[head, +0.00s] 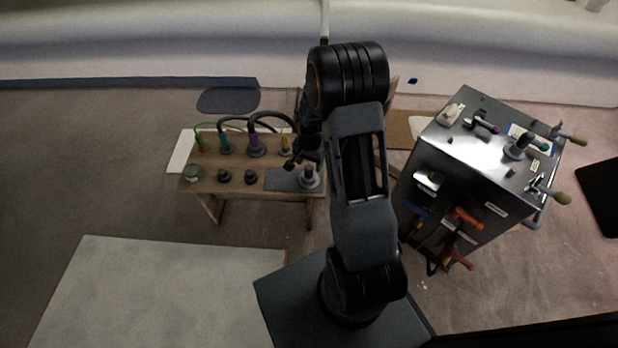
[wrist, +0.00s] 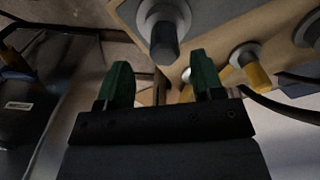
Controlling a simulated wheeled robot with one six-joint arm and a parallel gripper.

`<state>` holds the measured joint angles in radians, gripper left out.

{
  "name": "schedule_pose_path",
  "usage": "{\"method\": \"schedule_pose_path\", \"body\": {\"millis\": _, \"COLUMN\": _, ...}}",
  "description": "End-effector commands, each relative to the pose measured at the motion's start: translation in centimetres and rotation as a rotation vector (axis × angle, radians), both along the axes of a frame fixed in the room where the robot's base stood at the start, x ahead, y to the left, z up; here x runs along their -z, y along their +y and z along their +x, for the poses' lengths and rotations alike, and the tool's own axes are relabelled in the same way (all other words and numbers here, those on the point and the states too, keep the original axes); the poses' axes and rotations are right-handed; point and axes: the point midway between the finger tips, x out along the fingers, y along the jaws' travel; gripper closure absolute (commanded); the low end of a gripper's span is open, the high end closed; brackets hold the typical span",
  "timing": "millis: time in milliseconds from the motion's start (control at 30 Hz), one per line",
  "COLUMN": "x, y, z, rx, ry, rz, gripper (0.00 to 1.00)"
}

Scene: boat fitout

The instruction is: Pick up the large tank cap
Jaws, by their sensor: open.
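The large tank cap (head: 309,180) is a grey disc with a dark upright knob. It sits on a grey mat (head: 282,181) at the right front of the wooden bench. In the wrist view the cap (wrist: 182,14) shows at the top, its knob (wrist: 164,42) pointing toward me. My gripper (wrist: 163,80) has two green fingers spread apart with nothing between them. The knob lies beyond the fingertips, roughly between them in the picture, and I see no contact. In the head view my gripper (head: 291,163) is small and dark beside the cap, partly hidden by my arm.
A metal tool cabinet (head: 452,158) stands to the right.

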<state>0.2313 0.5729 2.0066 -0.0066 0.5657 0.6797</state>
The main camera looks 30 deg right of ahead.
Motion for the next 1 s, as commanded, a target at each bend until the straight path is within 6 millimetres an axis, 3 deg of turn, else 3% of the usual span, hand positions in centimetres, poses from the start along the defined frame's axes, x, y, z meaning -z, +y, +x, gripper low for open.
{"method": "schedule_pose_path", "body": {"millis": 267, "x": 1.2, "y": 0.1, "z": 0.0, "rx": -0.001, "ry": 0.0, "rz": 0.0, "gripper": 0.39}}
{"method": "schedule_pose_path", "body": {"millis": 633, "x": 5.7, "y": 0.4, "z": 0.3, "rx": 0.0, "ry": 0.0, "rz": 0.0, "gripper": 0.39}}
{"method": "schedule_pose_path", "body": {"millis": 900, "x": 5.8, "y": 0.4, "z": 0.3, "rx": -0.001, "ry": -0.001, "rz": 0.0, "gripper": 0.4}}
{"method": "schedule_pose_path", "body": {"millis": 1000, "x": 5.8, "y": 0.4, "z": 0.3, "rx": -0.001, "ry": -0.001, "rz": 0.0, "gripper": 0.49}}
